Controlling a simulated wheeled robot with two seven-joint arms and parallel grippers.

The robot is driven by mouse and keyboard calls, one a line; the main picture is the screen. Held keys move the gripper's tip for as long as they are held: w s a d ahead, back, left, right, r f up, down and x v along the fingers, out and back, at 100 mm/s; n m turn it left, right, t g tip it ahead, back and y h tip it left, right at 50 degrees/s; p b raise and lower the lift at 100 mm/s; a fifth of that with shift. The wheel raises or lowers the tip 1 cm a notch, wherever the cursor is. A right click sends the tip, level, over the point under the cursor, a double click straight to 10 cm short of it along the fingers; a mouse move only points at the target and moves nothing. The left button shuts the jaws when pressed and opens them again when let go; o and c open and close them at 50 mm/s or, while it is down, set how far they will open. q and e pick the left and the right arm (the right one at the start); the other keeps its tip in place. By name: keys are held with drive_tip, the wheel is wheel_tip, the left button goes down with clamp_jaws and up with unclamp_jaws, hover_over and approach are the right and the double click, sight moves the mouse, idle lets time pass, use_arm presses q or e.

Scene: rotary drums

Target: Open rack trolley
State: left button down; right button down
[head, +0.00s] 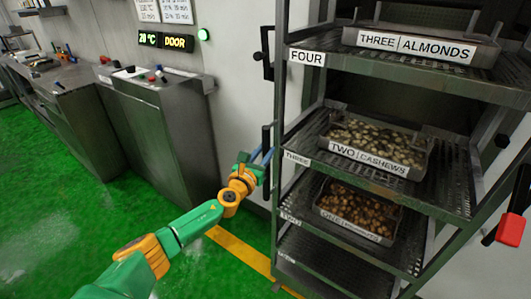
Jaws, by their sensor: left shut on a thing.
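The rack trolley (279,120) is a tall grey metal frame with several shelves, standing in the right half of the head view. A black vertical handle (266,137) is on its left side. My left gripper (263,156) is at this handle and is shut on it; the exact contact is small and partly hidden. My right gripper is not in view.
Trays labelled almonds (415,46), cashews (369,156) and one with nuts (354,227) sit on the shelves. A red-ended black lever (511,229) is at the right edge. A control cabinet (160,125) and a bench (75,110) stand left. The green floor (60,210) is clear.

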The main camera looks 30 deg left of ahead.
use_arm(q)
drive_tip(key=c, duration=1)
unclamp_jaws()
drive_tip(key=shift+a+r, duration=0.2)
drive_tip(key=shift+r, duration=0.15)
drive_tip(key=shift+c, duration=0.2)
drive_tip(key=o, duration=0.3)
drive_tip(key=shift+o, duration=0.7)
drive_tip(key=shift+s+a, duration=0.1)
drive_tip(key=shift+s, duration=0.25)
drive_tip(key=shift+f, duration=0.15)
drive_tip(key=shift+s, duration=0.25)
drive_tip(key=s, duration=0.6)
drive_tip(key=shift+s+d+p, duration=0.3)
drive_tip(key=shift+d+p, duration=0.1)
